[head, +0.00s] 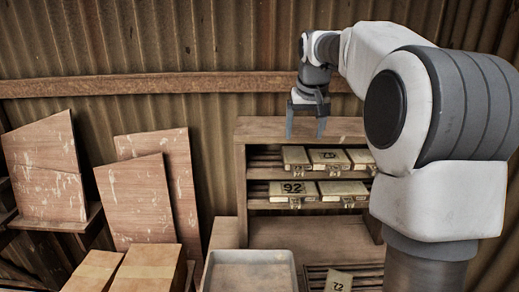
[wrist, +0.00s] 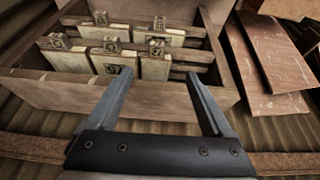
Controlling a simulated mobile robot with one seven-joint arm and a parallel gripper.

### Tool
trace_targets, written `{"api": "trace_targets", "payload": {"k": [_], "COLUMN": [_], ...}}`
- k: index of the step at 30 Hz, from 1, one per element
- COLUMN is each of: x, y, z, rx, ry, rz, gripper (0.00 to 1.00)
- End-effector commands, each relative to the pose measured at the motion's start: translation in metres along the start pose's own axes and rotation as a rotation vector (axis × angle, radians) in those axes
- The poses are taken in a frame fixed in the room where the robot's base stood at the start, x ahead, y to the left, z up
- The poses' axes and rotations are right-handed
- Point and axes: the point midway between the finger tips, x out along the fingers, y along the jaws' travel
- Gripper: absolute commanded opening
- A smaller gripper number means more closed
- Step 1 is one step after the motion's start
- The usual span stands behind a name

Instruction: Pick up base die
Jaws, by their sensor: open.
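Several block-like dies with dark marks sit in two rows on a wooden shelf unit (head: 241,185). One in the lower row (head: 291,190) reads 92; the upper row (head: 328,157) sits behind and above it. Another marked die (head: 339,281) lies on a slatted rack at the bottom. I cannot tell which is the base die. My gripper (head: 305,135) is open and empty, pointing down above the shelf's top board. In the wrist view my gripper (wrist: 160,76) shows its two fingers apart, with the shelf dies (wrist: 113,61) beyond the fingertips, not between them.
A pale empty tray (head: 249,275) stands low in front of the shelf unit. Brown boxes (head: 147,269) are to its left. Reddish boards (head: 137,199) lean on the corrugated wall at left. My arm hides the shelf's right side.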

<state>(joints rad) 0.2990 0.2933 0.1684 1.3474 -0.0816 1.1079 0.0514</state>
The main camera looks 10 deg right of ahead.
Motion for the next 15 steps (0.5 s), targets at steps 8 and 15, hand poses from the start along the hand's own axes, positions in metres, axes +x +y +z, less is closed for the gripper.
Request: {"api": "trace_targets", "payload": {"k": [8, 15], "x": [0.014, 0.057], "y": [0.012, 0.012], "z": [-0.024, -0.023], "rx": [0.024, 0.025], "ry": [-0.007, -0.01], "rz": [-0.004, -0.005], "gripper": [0.85, 0.85]}}
